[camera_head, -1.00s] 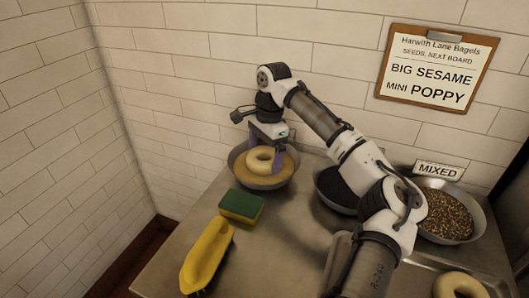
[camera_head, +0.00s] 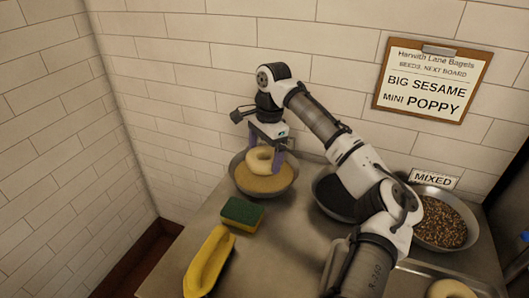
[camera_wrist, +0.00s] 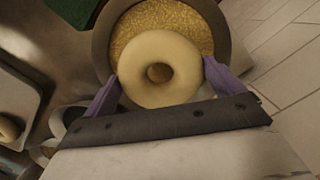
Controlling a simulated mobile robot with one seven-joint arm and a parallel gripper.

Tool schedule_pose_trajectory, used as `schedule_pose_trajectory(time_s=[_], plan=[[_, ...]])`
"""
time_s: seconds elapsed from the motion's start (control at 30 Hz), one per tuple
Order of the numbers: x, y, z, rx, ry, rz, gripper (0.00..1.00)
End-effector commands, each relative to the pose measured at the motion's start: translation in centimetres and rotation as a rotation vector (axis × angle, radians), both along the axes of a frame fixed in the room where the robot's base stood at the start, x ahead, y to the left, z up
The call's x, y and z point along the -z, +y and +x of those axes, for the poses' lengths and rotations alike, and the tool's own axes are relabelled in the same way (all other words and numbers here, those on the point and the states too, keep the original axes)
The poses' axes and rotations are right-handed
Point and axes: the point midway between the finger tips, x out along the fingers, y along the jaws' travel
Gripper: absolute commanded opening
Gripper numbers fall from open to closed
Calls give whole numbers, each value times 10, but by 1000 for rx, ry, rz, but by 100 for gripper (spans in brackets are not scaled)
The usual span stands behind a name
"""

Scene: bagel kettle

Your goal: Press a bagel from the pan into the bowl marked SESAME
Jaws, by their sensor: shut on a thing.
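A pale bagel (camera_head: 260,160) is held between the purple fingers of my gripper (camera_head: 265,158), over the bowl of tan seeds (camera_head: 292,183) at the back left of the counter. The bagel also shows in the wrist view (camera_wrist: 160,50), with a finger against each side and the seed bowl's rim (camera_wrist: 101,30) around and beyond it. My gripper (camera_wrist: 160,80) is shut on the bagel. I cannot tell whether the bagel touches the seeds. No label on this bowl is visible; the clipboard (camera_head: 432,82) reads "BIG SESAME, MINI POPPY".
A bowl of dark seeds (camera_head: 332,192) and a bowl of mixed seeds (camera_head: 442,222) with a MIXED sign (camera_head: 433,178) stand to the right. A green and yellow sponge (camera_head: 241,214) and a yellow boat-shaped thing (camera_head: 208,262) lie in front. Another bagel (camera_head: 452,289) sits on a tray at the lower right.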

Motion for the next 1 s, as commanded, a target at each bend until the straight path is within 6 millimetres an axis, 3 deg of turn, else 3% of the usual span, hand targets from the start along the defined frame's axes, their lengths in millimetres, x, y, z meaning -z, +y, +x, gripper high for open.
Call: schedule_pose_trajectory(time_s=[0.7, 1.0], plan=[[-62, 0, 0, -1, 0, 1, 69], [-70, 0, 0, 0, -1, -1, 69]])
